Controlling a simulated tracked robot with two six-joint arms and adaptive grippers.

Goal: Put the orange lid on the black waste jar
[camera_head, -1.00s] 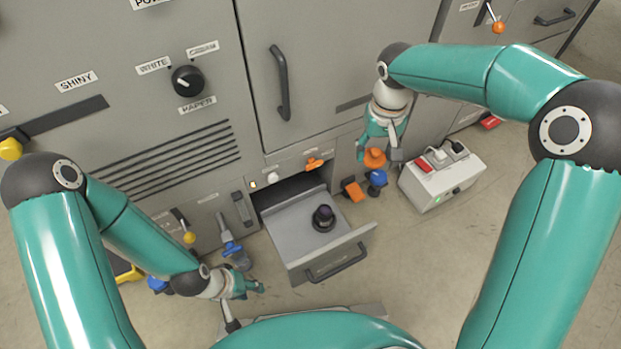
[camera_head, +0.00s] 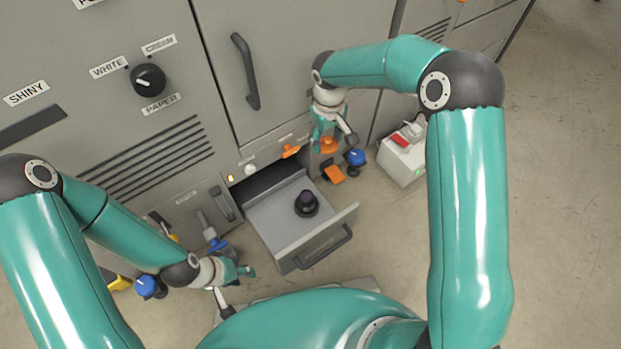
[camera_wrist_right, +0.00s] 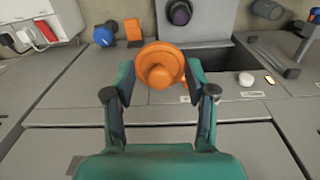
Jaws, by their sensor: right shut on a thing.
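The orange lid (camera_wrist_right: 160,68) is between the two fingers of my right gripper (camera_wrist_right: 160,85), which is shut on it. In the head view the lid (camera_head: 328,145) hangs below my right gripper (camera_head: 331,137), to the right of the open drawer. The black jar (camera_head: 306,203), with a purplish top, stands upright in the drawer; it also shows at the top of the right wrist view (camera_wrist_right: 179,12). The lid is apart from the jar. My left gripper (camera_head: 244,271) is low, left of the drawer's front; its finger opening is unclear.
The grey drawer (camera_head: 337,219) sticks out of the grey machine (camera_head: 290,70). A blue knob-like object (camera_head: 355,157) and an orange block (camera_head: 333,174) are right of the drawer. A white switch box (camera_head: 402,160) stands further right. The floor at far right is free.

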